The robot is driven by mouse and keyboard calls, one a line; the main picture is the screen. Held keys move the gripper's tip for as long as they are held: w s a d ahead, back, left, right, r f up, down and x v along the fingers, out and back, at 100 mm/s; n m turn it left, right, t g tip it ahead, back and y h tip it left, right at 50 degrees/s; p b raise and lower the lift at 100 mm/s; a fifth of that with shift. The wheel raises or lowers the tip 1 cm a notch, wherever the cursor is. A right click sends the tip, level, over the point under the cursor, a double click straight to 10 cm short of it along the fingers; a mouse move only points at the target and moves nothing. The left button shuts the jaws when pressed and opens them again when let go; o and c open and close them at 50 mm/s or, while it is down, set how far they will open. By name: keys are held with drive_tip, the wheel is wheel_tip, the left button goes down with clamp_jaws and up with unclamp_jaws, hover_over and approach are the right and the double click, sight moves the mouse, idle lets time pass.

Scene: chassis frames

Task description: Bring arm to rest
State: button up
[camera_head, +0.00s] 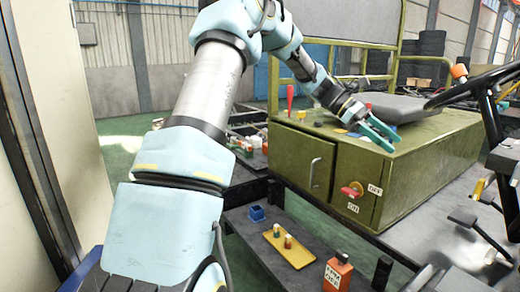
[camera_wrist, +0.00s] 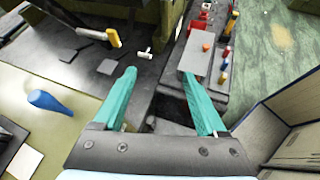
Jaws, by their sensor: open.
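My arm rises from the lower left of the head view, bends at the top and reaches down to the right. My gripper (camera_head: 380,128) has two teal fingers and hangs over the top of the olive-green cabinet (camera_head: 440,142). In the wrist view my gripper (camera_wrist: 160,78) is open, its fingers well apart with nothing between them. The head view does not show clearly whether the fingers touch the cabinet top or the small items near them.
A dark seat cushion (camera_head: 398,106) and a black steering wheel (camera_head: 478,84) lie right of my gripper. Below, a grey shelf holds a yellow tray (camera_head: 292,255), a blue box (camera_head: 257,213) and an orange bottle (camera_head: 337,274). A beige panel (camera_head: 70,90) stands at the left.

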drive_tip(key=s+a+f+m+t+y, duration=0.1)
drive_tip(key=a+f+m+t+y, duration=0.3)
drive_tip(key=a, duration=0.7)
drive_tip(key=s+a+f+t+y, duration=0.2)
drive_tip(key=a+f, duration=0.5)
drive_tip(key=a, duration=0.4)
drive_tip(key=s+a+f+m+t+y, duration=0.1)
drive_tip(key=s+a+m, duration=0.2)
drive_tip(key=a, duration=0.5)
drive_tip(key=s+a+f+m+t+y, duration=0.1)
drive_tip(key=s+a+f+m+y, duration=0.1)
drive_tip(key=s+a, duration=0.3)
drive_tip(key=a+m, duration=0.1)
drive_tip(key=a, duration=0.3)
drive_tip(key=shift+t+y, duration=0.3)
drive_tip(key=shift+d+f, duration=0.1)
